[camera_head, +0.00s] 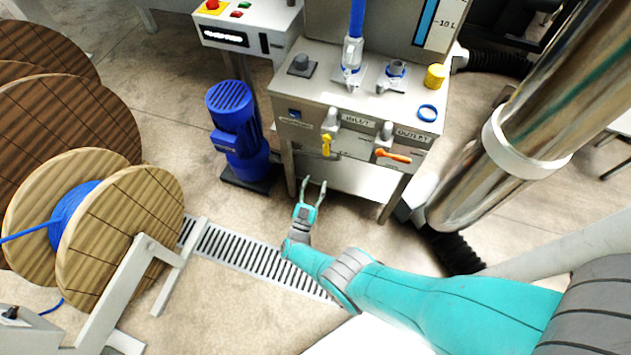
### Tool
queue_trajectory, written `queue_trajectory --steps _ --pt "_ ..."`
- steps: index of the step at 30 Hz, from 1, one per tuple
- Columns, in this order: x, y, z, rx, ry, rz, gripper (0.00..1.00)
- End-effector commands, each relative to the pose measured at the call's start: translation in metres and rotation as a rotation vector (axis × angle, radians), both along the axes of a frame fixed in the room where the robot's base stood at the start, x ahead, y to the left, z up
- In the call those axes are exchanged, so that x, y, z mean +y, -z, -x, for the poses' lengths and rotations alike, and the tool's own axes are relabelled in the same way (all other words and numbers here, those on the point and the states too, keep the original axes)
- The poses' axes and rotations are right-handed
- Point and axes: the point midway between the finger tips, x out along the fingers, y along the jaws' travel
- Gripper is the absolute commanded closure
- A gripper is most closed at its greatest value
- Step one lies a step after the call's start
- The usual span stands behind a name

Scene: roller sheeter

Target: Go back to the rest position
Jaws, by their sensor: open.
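My teal arm reaches in from the lower right, and my gripper (314,182) is at its end, near the middle of the view. Its two thin grey fingers are spread apart and point up the picture. Nothing shows between them. The gripper appears just in front of the lower part of the metal machine stand (345,172). I cannot tell the exact distance between them.
A blue motor pump (237,135) stands left of the gripper. The stand carries a yellow handle (326,146), an orange handle (393,156) and a blue ring (428,113). A wooden cable reel (125,235) is at left. A floor grate (240,250) runs below the gripper.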

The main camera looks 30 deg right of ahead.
Motion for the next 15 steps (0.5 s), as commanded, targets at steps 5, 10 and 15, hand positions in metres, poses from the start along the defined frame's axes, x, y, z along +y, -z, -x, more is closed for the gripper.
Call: queue_trajectory --steps 5,10,15 --pt "-0.0002 -0.0001 -0.0002 0.000 0.000 0.000 0.51" --pt "-0.0003 0.0000 -0.0001 0.000 0.000 0.000 0.51" --pt "-0.0019 0.0075 0.0079 0.002 -0.030 -0.013 0.51"
